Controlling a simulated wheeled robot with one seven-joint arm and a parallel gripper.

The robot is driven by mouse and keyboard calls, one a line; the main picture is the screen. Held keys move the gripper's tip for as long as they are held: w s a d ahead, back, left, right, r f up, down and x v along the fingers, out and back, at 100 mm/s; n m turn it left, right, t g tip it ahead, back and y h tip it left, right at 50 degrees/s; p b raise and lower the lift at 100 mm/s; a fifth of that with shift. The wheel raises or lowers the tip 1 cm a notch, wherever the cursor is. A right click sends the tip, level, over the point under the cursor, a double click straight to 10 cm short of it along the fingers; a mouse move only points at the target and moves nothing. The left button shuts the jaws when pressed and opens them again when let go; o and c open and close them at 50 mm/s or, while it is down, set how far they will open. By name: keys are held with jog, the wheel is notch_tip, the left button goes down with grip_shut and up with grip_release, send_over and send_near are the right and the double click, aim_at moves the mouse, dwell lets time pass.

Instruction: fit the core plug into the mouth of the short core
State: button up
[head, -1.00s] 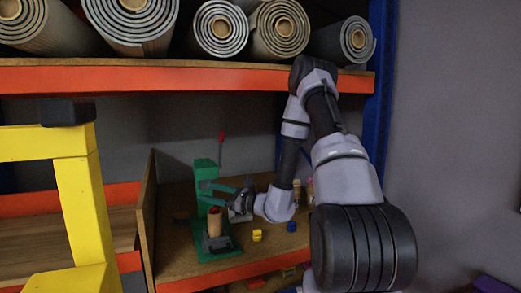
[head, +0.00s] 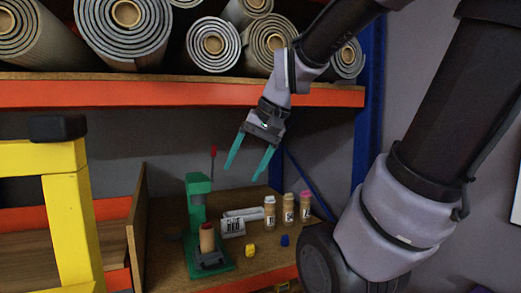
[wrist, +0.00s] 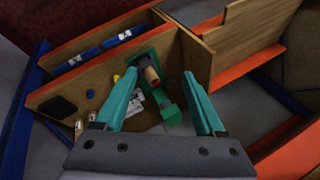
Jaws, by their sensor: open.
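The short core (head: 207,239) is a tan cylinder standing upright in a dark holder on a green press's base. A red piece, apparently the core plug (head: 207,226), shows at its top; I cannot tell how deep it sits. In the wrist view the core (wrist: 152,76) lies beyond and between my fingers. My gripper (head: 241,173) has teal fingers spread wide with nothing between them. It hangs above the shelf board, up and to the right of the core and clear of it.
The green press (head: 198,205) has a red-tipped lever. A yellow piece (head: 250,251), a blue piece (head: 285,241), a white label card (head: 232,227) and 3 capped tubes (head: 288,208) stand right. Rolled rugs (head: 213,46) fill the shelf above.

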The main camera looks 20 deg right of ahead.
jog(key=d+r+t, duration=0.1)
jog(key=s+d+r+t+h, duration=0.1)
jog(key=d+r, duration=0.1)
jog(key=shift+s+d+r+t+h, duration=0.1)
jog(key=shift+d+r+t+h, duration=0.05)
jog(key=shift+r+t+h, duration=0.15)
dwell(1.1)
